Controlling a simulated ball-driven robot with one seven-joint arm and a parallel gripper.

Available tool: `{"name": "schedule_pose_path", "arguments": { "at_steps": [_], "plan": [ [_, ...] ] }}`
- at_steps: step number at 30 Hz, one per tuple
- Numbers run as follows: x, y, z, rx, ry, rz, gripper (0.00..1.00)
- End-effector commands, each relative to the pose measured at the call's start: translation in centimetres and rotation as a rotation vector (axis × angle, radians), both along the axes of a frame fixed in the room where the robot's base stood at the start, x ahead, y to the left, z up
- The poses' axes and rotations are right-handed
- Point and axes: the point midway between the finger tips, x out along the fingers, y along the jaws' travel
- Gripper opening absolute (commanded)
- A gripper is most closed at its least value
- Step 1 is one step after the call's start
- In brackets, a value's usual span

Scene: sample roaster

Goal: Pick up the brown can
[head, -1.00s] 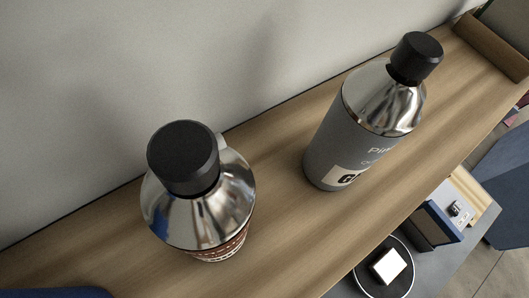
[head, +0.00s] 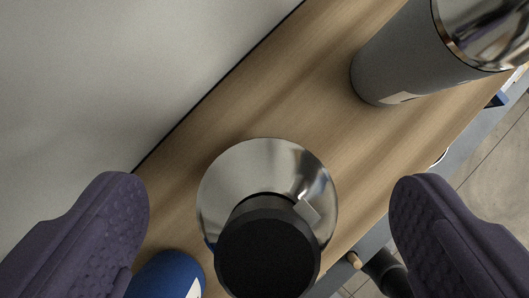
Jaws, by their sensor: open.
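The brown can (head: 245,172) is seen from above in the head view, low in the middle. Its silver cone top and black cap show; its brown body is hidden beneath them. My gripper (head: 270,185) is open, with one dark purple finger at the left and one at the right. The can's top lies between the two fingers in the picture, with a gap on each side. I cannot tell how far the fingertips are above or below the cap.
A grey can (head: 400,62) with a silver top stands on the same wooden shelf (head: 300,105) at the upper right. A blue object (head: 168,276) is close beside the left finger. A pale wall (head: 110,70) runs along the shelf's left edge. A lower surface lies right of the shelf.

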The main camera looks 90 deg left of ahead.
Motion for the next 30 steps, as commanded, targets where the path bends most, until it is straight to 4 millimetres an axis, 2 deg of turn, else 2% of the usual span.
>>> {"name": "schedule_pose_path", "arguments": {
  "at_steps": [6, 12, 24, 25, 30],
  "plan": [
    [0.4, -1.1, -1.9, 0.001, 0.001, 0.0, 0.95],
    [0.4, -1.1, -2.1, 0.0, -0.001, 0.0, 0.95],
    [0.4, -1.1, -2.0, 0.0, 0.0, 0.001, 0.04],
    [0.4, -1.1, -2.0, 0.0, 0.0, 0.001, 0.0],
    [0.4, -1.1, -1.9, -0.001, -0.002, 0.001, 0.0]
  ]
}}
